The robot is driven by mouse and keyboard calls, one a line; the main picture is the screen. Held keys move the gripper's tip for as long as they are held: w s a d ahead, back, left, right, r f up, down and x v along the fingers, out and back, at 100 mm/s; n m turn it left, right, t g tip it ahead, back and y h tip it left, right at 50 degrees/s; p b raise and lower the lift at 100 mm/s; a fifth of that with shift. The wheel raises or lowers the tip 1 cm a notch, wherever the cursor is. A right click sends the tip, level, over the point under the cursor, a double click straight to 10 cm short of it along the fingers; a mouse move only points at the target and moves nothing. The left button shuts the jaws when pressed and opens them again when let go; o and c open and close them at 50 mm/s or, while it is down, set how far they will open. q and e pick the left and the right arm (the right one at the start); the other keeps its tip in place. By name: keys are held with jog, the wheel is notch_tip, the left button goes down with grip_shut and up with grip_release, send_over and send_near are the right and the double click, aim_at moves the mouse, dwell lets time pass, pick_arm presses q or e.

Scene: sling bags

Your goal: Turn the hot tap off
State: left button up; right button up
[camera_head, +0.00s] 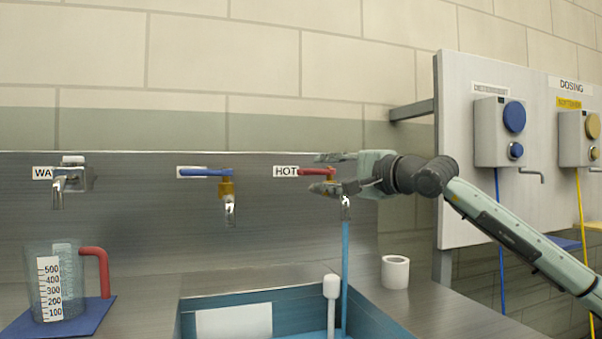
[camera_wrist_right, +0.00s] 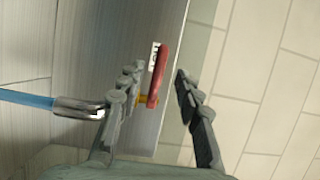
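The hot tap has a red lever (camera_head: 313,171) lying level and pointing left beside the HOT label (camera_head: 285,171). Blue water (camera_head: 345,275) runs from its spout into the sink. My right gripper (camera_head: 324,173) is at the tap from the right, one finger above the lever and one below. In the right wrist view, the red lever (camera_wrist_right: 158,75) stands between the spread fingers of the gripper (camera_wrist_right: 157,77), close to the left finger and clear of the right one. The chrome spout (camera_wrist_right: 80,108) and water (camera_wrist_right: 28,98) lie outside the left finger. My left gripper is out of view.
A blue-lever tap (camera_head: 207,172) and another tap (camera_head: 72,182) are to the left. A measuring jug (camera_head: 58,265) stands on a blue mat (camera_head: 85,325). A white roll (camera_head: 395,272) stands right of the sink (camera_head: 300,295). A dosing panel (camera_head: 455,150) is at right.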

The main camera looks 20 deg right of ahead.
aim_at(311, 172)
jog(key=p+x, duration=0.1)
jog(key=x, duration=0.5)
jog(key=shift+w+a, duration=0.1)
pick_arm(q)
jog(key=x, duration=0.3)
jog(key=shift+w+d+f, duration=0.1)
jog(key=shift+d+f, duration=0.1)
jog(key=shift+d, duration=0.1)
pick_arm(e)
jog(key=shift+c, duration=0.2)
grip_shut()
